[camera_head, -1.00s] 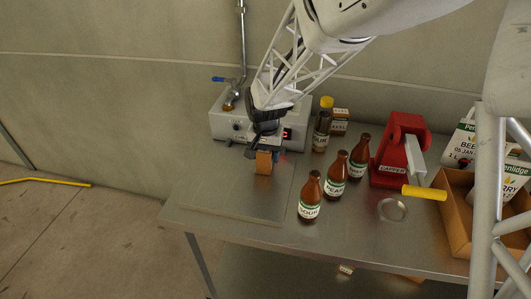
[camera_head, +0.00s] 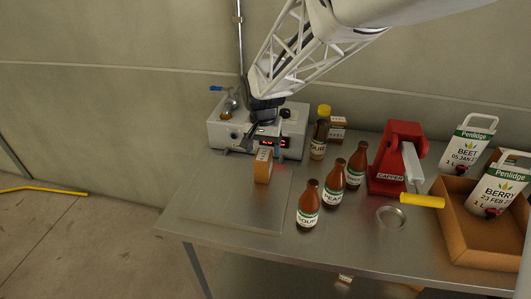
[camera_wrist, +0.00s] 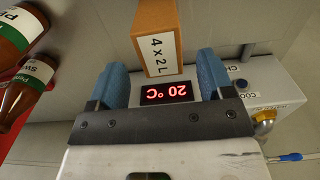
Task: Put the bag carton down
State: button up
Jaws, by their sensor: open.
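The bag carton (camera_head: 263,167) is a small brown box with a white label. It stands upright on the flat plate (camera_head: 232,208) at the left of the steel table. In the wrist view the carton (camera_wrist: 155,22) shows its "4 x 2 L" label just beyond the fingertips. My gripper (camera_head: 259,144) is behind the carton, close to the grey chiller box. The wrist view shows its two blue fingers (camera_wrist: 163,68) apart, with nothing held between them.
The grey chiller box (camera_head: 217,130), with a red display, stands behind the carton. Several brown bottles (camera_head: 308,207) stand to the right. The plate's front is clear.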

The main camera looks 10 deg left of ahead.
jog(key=shift+r, duration=3.1)
jog(key=shift+d, duration=0.1)
jog(key=shift+s+d+r, duration=0.1)
jog(key=shift+d+r, duration=0.1)
jog(key=shift+d, duration=0.15)
jog(key=s+d+r, duration=0.2)
jog(key=s+d, duration=0.2)
jog(key=d, duration=0.3)
jog(key=s+d+r+t, duration=0.1)
jog(key=s+d+r, duration=0.15)
jog(key=d, duration=0.35)
jog(key=s+d+r, duration=0.2)
jog(key=s+d, duration=0.2)
jog(key=d, duration=0.3)
jog(key=s+d+f+t, duration=0.1)
jog(key=s+d, duration=1.1)
jog(key=s, duration=0.4)
jog(key=shift+s+d+f+t, duration=0.25)
jog(key=shift+s+f+t, duration=0.05)
jog(key=shift+s+f, duration=0.1)
